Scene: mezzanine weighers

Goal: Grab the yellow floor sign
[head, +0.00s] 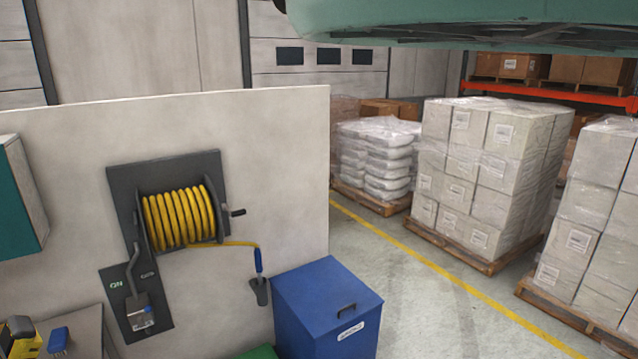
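No yellow floor sign can be made out in the head view. The yellow things I see are a coiled hose on a wall reel (180,217), a painted floor line (440,277) and a small yellow-and-black object (20,330) cut off at the lower left. My gripper is not in view.
A pale low wall (290,130) carries the reel. A blue lidded bin (325,295) stands at its right end. Wrapped pallet loads (485,165) and stacked white sacks (378,155) stand beyond the yellow line. Grey floor (410,315) between bin and line is clear.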

